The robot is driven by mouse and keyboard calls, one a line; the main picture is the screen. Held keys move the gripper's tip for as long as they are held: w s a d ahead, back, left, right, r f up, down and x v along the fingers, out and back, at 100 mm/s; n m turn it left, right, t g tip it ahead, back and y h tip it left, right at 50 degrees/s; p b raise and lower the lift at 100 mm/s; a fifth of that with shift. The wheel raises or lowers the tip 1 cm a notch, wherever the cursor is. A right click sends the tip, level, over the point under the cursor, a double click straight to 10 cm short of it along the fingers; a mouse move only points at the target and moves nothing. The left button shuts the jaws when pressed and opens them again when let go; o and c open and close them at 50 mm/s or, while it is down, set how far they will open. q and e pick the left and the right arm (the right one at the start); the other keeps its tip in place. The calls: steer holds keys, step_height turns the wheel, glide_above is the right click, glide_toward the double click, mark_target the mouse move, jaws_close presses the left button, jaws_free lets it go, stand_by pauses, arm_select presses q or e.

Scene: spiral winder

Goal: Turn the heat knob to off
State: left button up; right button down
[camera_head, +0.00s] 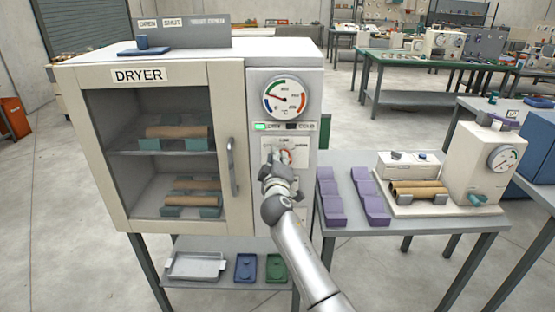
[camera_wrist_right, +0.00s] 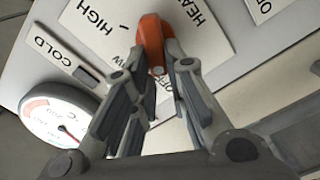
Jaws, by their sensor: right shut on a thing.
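The dryer (camera_head: 133,206) is a cream cabinet with a control column on its right side. The heat knob (camera_head: 286,156) sits on a white plate on that column and is mostly hidden by my gripper in the head view. In the right wrist view the knob (camera_wrist_right: 153,38) is an orange-red handle, with HIGH, LOW, OFF and HEAT printed around it. My right gripper (camera_head: 276,166) is at the plate, its fingers closed around the knob; they also show in the wrist view (camera_wrist_right: 157,68). The fingers partly cover the lettering, so the exact setting is unclear. My left gripper is not in view.
A round temperature gauge (camera_head: 290,97) and a lit green lamp (camera_head: 260,126) are above the knob. The glass door (camera_head: 231,165) is closed, with rolls on racks inside. A side table (camera_head: 345,232) on the right holds purple holders and a cream machine.

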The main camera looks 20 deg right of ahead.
steer(key=c, duration=1.4)
jaws_free()
steer(key=shift+w, duration=0.1)
steer(key=shift+c, duration=0.2)
steer(key=v, duration=1.2)
steer(key=s+a+f+g+y, duration=0.1)
steer(key=s+f+g+y, duration=0.2)
steer(key=f, duration=1.3)
steer(key=s+a+f+g+y, duration=0.1)
steer(key=s+f+g, duration=0.25)
steer(key=f, duration=1.25)
steer(key=s+d+f+m+g, duration=0.2)
steer(key=s+f+g, duration=0.2)
steer(key=s+f, duration=1.45)
steer(key=s+d+f+m+g, duration=0.1)
steer(key=s+f, duration=0.4)
steer(key=s, duration=0.6)
steer(key=s+d+f+m+g, duration=0.2)
steer(key=s+f, duration=0.3)
steer(key=s, duration=0.6)
steer(key=s+d+f+m+g+y, duration=0.1)
steer(key=s+d+f+g, duration=0.2)
steer(key=s+f, duration=0.3)
steer(key=s, duration=0.5)
steer(key=shift+s+m+b, duration=0.3)
steer(key=shift+s+b, duration=0.05)
steer(key=shift+b, duration=0.05)
